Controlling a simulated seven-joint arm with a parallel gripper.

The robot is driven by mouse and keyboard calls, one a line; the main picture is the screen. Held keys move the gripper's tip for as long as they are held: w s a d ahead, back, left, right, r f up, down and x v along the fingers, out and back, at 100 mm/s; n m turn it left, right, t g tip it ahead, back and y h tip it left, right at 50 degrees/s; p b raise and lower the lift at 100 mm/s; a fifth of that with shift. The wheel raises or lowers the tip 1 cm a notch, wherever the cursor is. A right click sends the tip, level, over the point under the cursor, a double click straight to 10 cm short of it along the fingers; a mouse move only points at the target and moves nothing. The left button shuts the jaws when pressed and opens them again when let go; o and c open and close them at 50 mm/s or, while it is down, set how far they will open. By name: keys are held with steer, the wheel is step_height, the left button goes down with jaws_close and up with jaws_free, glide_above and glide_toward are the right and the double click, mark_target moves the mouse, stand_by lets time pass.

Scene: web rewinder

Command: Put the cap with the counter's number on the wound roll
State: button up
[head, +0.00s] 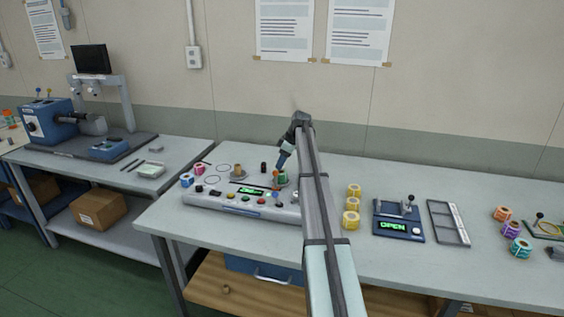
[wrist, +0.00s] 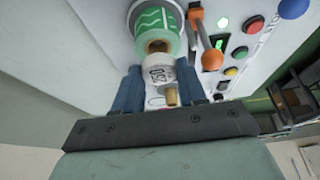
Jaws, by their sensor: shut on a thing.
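My gripper (wrist: 160,92) is shut on a white round cap (wrist: 158,73), with a blue finger on each side. The cap bears a dark number that looks like 250, seen sideways. The green wound roll (wrist: 158,22) with a brown core is just beyond the cap in the wrist view; I cannot tell whether they touch. In the head view my gripper (head: 281,164) is at the green roll (head: 283,177) on the rewinder (head: 240,206); the cap is not distinguishable there. The counter (head: 251,191) glows green, its digits too small to read.
An orange-knobbed lever (wrist: 211,58) and several coloured buttons stand close beside the roll. Yellow rolls (head: 351,219), a blue device reading OPEN (head: 398,226) and a grey tray (head: 448,223) lie to the right. Blue and pink rolls (head: 198,170) sit at the left.

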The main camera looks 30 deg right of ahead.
steer(key=shift+f, duration=1)
stand_by(1.2)
steer(key=o, duration=1.3)
steer(key=shift+s+f, duration=0.1)
steer(key=shift+a, duration=0.15)
steer(key=shift+c, duration=0.2)
steer(key=shift+o, duration=0.4)
steer(key=shift+r, duration=3.85)
